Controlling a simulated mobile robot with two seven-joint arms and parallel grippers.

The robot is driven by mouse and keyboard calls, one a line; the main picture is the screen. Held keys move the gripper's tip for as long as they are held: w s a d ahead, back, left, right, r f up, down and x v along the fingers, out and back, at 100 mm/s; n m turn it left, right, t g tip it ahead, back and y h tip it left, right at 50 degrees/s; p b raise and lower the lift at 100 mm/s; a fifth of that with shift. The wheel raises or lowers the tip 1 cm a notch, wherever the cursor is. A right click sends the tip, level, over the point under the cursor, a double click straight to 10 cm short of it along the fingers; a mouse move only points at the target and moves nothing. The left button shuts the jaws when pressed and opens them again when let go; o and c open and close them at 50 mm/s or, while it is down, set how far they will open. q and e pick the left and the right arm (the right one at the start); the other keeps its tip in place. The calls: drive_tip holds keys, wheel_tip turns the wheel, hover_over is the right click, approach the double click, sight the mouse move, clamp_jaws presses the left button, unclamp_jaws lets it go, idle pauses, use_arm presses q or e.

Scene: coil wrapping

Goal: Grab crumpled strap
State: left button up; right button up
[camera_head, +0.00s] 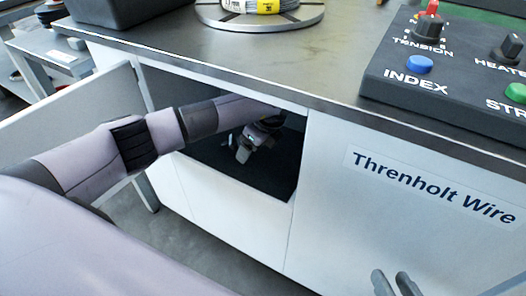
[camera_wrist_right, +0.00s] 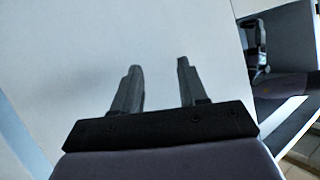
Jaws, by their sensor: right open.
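No crumpled strap can be made out in either view. My left arm reaches from the left into the dark open compartment (camera_head: 288,165) of the white cabinet. My left gripper (camera_head: 243,152) is inside it, small and dark, and I cannot tell whether it is open or holds anything. My right gripper (camera_head: 397,284) is at the bottom edge, in front of the closed white panel. In the right wrist view its two fingers (camera_wrist_right: 158,85) are apart with nothing between them. The left gripper also shows at the right of that view (camera_wrist_right: 262,70).
An open cabinet door (camera_head: 75,115) stands at the left. On the metal worktop (camera_head: 270,52) are a wire coil with a yellow label (camera_head: 262,5) on a round plate and a control box (camera_head: 450,75) with buttons. The "Threnholt Wire" panel (camera_head: 335,225) is closed.

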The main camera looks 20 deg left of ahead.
sight(227, 137)
use_arm(q)
drive_tip(key=a, duration=0.2)
drive_tip(key=w+a+b, duration=0.1)
drive_tip(key=a, duration=0.4)
drive_tip(key=shift+w+a, duration=0.25)
drive_tip(key=shift+a, duration=0.1)
drive_tip(key=shift+a+f+b, duration=0.25)
drive_tip(key=shift+a+b, duration=0.05)
drive_tip(key=shift+b, duration=0.05)
drive_tip(key=shift+a+f, duration=0.1)
drive_tip(key=shift+f, duration=0.1)
drive_tip(key=shift+w+f, duration=0.1)
drive_tip(key=c, duration=1.1)
use_arm(e)
drive_tip(key=shift+w+a+f+y, duration=0.15)
drive_tip(key=shift+a+y, duration=0.15)
drive_tip(key=shift+a, duration=0.2)
drive_tip(key=shift+w+a+y, duration=0.1)
drive_tip(key=shift+a+y, duration=0.2)
drive_tip(key=shift+a, duration=0.15)
